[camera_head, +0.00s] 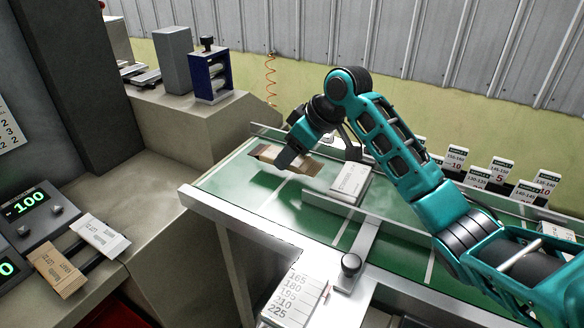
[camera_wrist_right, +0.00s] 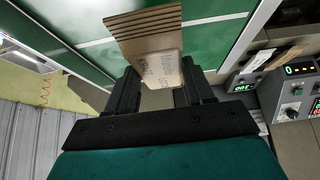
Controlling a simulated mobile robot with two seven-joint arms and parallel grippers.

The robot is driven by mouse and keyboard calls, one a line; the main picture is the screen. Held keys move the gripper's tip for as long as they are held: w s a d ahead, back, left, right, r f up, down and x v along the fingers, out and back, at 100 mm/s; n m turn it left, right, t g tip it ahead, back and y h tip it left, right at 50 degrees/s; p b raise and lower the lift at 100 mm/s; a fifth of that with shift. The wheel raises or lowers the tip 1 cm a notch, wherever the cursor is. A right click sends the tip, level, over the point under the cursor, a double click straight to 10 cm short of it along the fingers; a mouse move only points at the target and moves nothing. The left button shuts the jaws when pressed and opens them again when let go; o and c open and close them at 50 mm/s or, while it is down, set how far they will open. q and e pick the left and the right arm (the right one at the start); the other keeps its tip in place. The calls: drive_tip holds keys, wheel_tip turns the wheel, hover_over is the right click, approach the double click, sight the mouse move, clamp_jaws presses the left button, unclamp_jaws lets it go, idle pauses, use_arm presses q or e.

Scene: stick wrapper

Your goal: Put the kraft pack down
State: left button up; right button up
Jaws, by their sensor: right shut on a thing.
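The kraft pack (camera_head: 285,159) is a brown stack of several flat pieces. It is between the fingers of my right gripper (camera_head: 298,160), above the green belt (camera_head: 225,185). In the right wrist view the kraft pack (camera_wrist_right: 152,50) shows its layered brown edges and a printed pale face, with the dark fingers of the right gripper (camera_wrist_right: 160,92) shut on its two sides. The gap between pack and belt is hard to judge. My left gripper is not in view.
A white pack (camera_head: 350,183) lies on the belt just right of the held pack. A metal rail with a black knob (camera_head: 350,265) crosses the front. Small number cards (camera_head: 497,172) stand behind. A kraft piece (camera_head: 57,268) and a white piece (camera_head: 100,235) lie beside the control box (camera_head: 30,215).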

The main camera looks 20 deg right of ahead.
sight(298, 162)
wheel_tip(298, 162, down, 4)
drive_tip(key=shift+f, duration=0.1)
drive_tip(key=shift+f, duration=0.1)
drive_tip(key=o, duration=1)
drive_tip(key=shift+f, duration=0.1)
